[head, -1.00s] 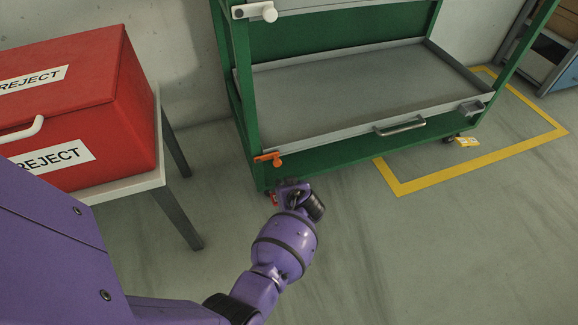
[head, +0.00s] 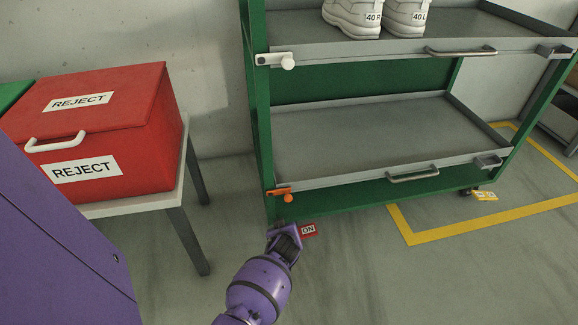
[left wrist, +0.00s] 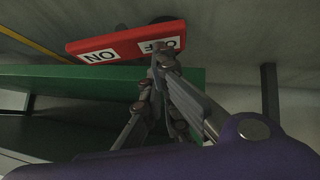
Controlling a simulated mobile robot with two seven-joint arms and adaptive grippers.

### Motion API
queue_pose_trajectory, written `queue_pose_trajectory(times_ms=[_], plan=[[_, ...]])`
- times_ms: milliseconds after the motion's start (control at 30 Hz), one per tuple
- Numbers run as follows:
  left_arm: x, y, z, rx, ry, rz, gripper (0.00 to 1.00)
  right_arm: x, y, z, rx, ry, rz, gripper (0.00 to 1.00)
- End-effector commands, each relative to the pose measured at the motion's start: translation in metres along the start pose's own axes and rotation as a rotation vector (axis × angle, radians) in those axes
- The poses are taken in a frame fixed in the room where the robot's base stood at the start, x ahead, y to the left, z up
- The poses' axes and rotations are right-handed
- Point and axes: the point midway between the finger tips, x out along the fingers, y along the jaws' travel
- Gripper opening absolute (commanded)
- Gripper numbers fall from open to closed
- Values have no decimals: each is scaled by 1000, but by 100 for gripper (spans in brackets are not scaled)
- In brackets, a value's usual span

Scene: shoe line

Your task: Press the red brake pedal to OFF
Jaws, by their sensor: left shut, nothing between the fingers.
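The red brake pedal (head: 309,230) is low at the front left corner of the green trolley (head: 258,110). In the head view only its ON end shows, to the right of my left gripper (head: 284,234), which hides the rest. The left wrist view shows the pedal (left wrist: 122,45) with a white ON label and a white OFF label. My left gripper (left wrist: 160,62) is shut and empty. Its fingertips overlap the lower edge of the OFF label; I cannot tell whether they touch it. My right gripper is not in view.
A red REJECT box (head: 130,155) sits on a table (head: 150,203) at left. The trolley has an orange lever (head: 282,194) above the pedal and white shoes (head: 372,18) on its upper shelf. A yellow floor line (head: 440,234) lies right. Floor in front is clear.

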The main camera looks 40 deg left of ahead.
Motion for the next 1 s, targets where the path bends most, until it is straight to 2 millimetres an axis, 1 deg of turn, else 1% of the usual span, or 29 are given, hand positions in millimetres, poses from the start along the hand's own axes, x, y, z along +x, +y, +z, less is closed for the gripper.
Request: queue_pose_trajectory(times_ms=[233, 800, 900, 1000], plan=[[2, -5, 1, -48, 1, 46, 0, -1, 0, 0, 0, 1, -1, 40], [2, -6, 2, -59, 0, 58, 0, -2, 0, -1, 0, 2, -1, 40], [-1, -6, -2, -59, 0, 58, 0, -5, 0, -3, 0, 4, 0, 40], [-8, -7, -10, -57, 1, 59, 0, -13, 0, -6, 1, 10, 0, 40]])
